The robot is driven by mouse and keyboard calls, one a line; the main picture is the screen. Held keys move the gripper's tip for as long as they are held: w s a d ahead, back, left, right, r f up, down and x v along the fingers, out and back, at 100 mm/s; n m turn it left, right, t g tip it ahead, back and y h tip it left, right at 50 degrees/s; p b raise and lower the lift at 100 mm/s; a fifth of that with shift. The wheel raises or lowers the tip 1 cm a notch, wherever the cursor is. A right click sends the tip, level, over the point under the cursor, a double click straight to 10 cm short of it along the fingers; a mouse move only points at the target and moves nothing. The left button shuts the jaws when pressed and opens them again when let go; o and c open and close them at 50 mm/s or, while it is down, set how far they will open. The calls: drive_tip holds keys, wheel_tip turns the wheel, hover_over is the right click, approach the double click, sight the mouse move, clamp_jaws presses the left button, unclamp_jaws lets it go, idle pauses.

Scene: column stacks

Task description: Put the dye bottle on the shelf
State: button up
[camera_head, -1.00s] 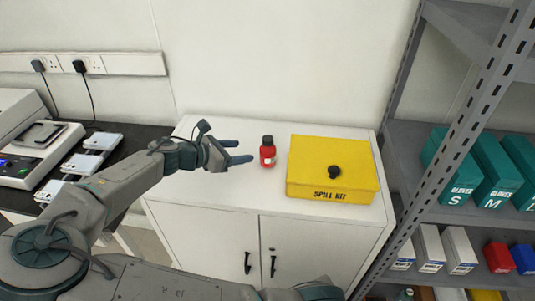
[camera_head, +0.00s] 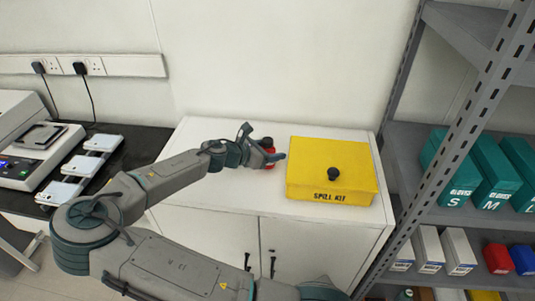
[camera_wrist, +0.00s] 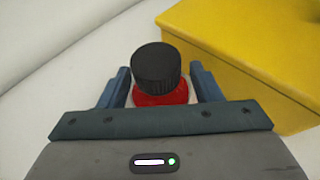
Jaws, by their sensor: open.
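The dye bottle is red with a ribbed black cap and stands upright on the white cabinet top (camera_head: 200,125). In the head view the bottle (camera_head: 267,142) is mostly hidden behind my gripper (camera_head: 273,157). In the wrist view the bottle (camera_wrist: 160,94) sits between the two blue fingers of my gripper (camera_wrist: 162,88), one on each side. The fingers are open; I cannot tell whether either touches the bottle. The grey metal shelf (camera_head: 408,178) stands at the right.
A yellow spill kit box (camera_head: 318,165) with a black knob stands close to the right of the bottle. The shelf holds teal glove boxes (camera_head: 489,174), white boxes (camera_head: 428,247) and red and blue boxes. A bench with lab devices is at the left.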

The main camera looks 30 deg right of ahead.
drive_tip(key=shift+w+d+f, duration=0.1)
drive_tip(key=shift+d+f, duration=0.05)
drive_tip(key=shift+d, duration=0.15)
drive_tip(key=c, duration=0.9)
drive_tip(key=shift+c, duration=0.2)
